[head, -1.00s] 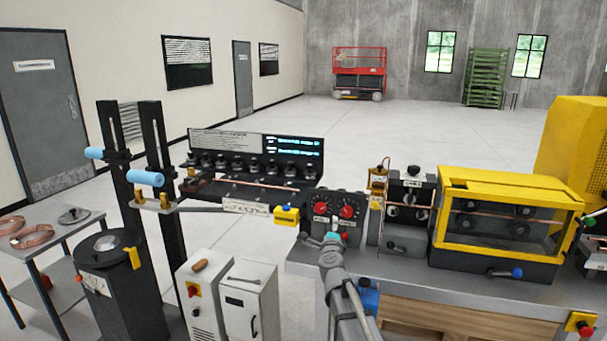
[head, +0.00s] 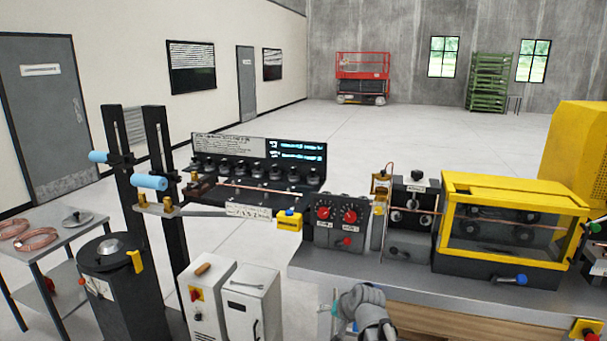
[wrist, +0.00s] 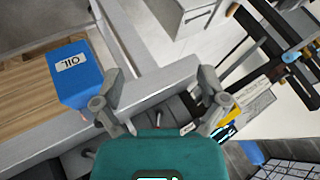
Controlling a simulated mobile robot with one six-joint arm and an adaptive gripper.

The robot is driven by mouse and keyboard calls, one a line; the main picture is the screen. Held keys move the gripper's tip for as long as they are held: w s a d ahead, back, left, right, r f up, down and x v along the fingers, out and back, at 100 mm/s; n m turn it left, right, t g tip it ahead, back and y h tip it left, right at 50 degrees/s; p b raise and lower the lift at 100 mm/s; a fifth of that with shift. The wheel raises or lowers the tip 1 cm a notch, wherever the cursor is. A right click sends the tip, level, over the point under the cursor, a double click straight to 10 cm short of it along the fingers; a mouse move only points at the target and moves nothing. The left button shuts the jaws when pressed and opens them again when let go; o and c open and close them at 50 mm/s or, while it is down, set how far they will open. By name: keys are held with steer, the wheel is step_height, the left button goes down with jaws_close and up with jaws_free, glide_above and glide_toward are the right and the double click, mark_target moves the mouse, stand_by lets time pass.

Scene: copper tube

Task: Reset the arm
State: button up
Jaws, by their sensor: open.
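My gripper (wrist: 160,78) is open and empty in the wrist view, its two grey fingers spread apart in front of its teal body. In the head view my arm is folded low at the bottom centre, in front of the bench edge, and the fingers are hard to make out there. A blue container labelled OIL (wrist: 78,72) stands left of the left finger in the wrist view, with no clear contact.
The grey bench (head: 345,268) carries a control box with two red knobs (head: 337,218) and a yellow-framed machine (head: 510,225). White cabinets (head: 250,295) and a black drum (head: 120,290) stand left. Open floor (head: 400,125) lies behind.

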steer(key=s+d+f+n+g+h, duration=0.1)
steer(key=s+d+f+g+h, duration=0.1)
steer(key=s, duration=0.5)
steer(key=s+d+f+n+g+h, duration=0.1)
steer(key=s+d+f+g+h, duration=0.1)
steer(key=s+d+g, duration=0.2)
steer(key=s+d, duration=0.3)
steer(key=shift+n+h, duration=0.3)
